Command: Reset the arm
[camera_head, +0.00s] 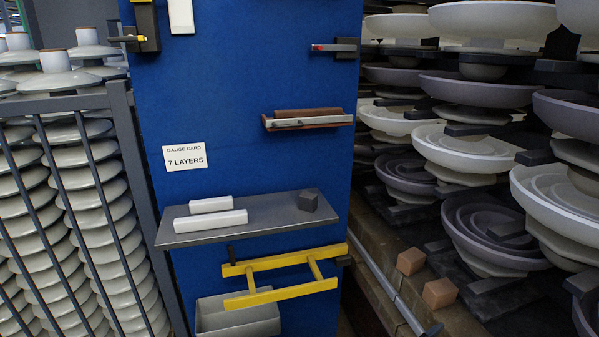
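My gripper and arm are not in the camera_head view, so whether the gripper is open or shut is hidden. A blue panel (230,120) stands upright in the middle of the view. A white card reading "GAUGE CARD 7 LAYERS" (185,157) is on its left part. A grey shelf (270,216) juts from the panel and bears two white bars (211,219) and a small dark block (309,200).
A yellow frame (285,261) and a grey bin (238,318) are below the shelf. A narrow ledge (308,121) juts out above it. Caged insulator stacks (90,190) stand left; racked insulators (460,150) stand right. Two brownish blocks (439,293) lie at lower right.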

